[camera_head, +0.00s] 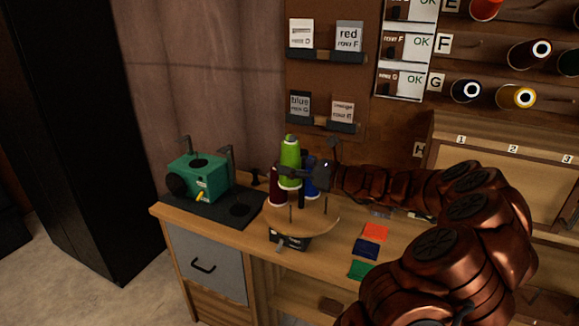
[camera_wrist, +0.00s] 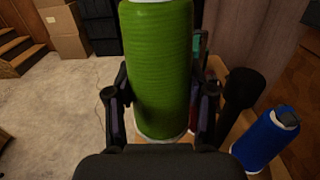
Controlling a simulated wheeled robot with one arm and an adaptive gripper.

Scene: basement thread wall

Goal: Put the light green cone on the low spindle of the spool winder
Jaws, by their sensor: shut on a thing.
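My gripper (camera_head: 314,172) is shut on the light green cone (camera_head: 290,155), which stands upright in it over a round wooden stand. In the wrist view the light green cone (camera_wrist: 158,70) sits between both fingers, its white base rim at the bottom. The spool winder (camera_head: 198,180) is a teal machine with a yellow lever, on a dark base plate to the left of the cone. Thin dark posts rise from it. I cannot tell for sure which one is the low spindle.
The round stand (camera_head: 325,222) bears a dark red cone (camera_head: 277,190), a blue cone (camera_head: 312,186) and bare pegs. The blue cone (camera_wrist: 268,138) is close at right in the wrist view. Orange, blue and green cloth squares (camera_head: 368,248) lie on the bench to the right.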

